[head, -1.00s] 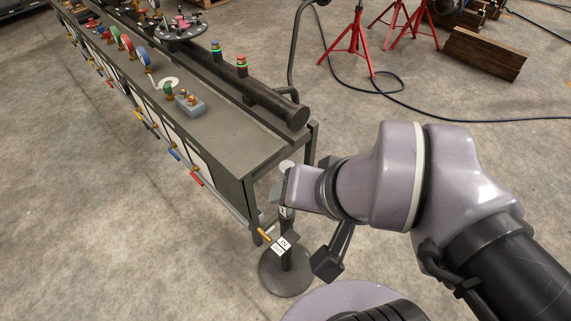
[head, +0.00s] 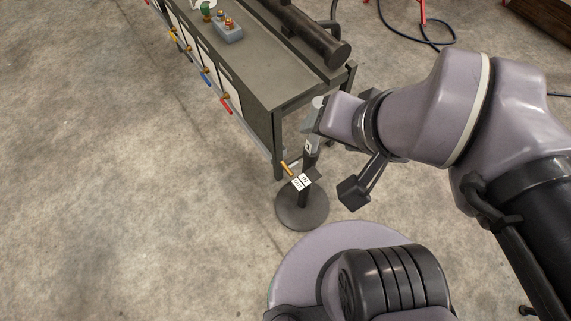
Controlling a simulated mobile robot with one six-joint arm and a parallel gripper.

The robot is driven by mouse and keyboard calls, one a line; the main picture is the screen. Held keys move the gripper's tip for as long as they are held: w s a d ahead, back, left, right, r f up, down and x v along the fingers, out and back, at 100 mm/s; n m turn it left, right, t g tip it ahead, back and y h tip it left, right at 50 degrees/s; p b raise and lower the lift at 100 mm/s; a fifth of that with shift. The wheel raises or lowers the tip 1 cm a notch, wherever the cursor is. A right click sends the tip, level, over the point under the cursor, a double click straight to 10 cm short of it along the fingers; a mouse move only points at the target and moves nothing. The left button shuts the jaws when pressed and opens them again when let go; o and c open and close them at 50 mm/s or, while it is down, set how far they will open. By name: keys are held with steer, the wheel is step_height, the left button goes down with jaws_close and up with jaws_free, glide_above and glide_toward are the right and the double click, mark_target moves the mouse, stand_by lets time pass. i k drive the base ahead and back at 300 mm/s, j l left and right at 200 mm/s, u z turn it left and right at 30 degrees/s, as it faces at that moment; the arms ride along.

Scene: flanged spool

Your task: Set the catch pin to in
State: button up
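The catch pin appears to be the small part with an orange-brown grip (head: 287,169) on the stand (head: 302,212) near the table's end. The grip sticks out up and left from a small block with white label plates (head: 302,182); they seem to read IN and OUT, too small to be sure. How far the pin sits in cannot be told. My gripper end (head: 314,120) is above the stand's post, right of and above the pin, apart from the grip in the picture. My wrist hides much of it, and its fingers cannot be made out clearly.
The workbench (head: 265,70) stands up and left, with a dark pipe (head: 318,38), a grey button box (head: 229,33) and coloured handles (head: 226,105) along its side. A dark block on a rod (head: 354,193) hangs right of the stand. Floor at left is clear.

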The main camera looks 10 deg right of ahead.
mark_target(287, 168)
steer(key=j+z, duration=0.35)
steer(key=k+j+z, duration=0.15)
steer(key=j+z, duration=0.2)
steer(key=j, duration=0.1)
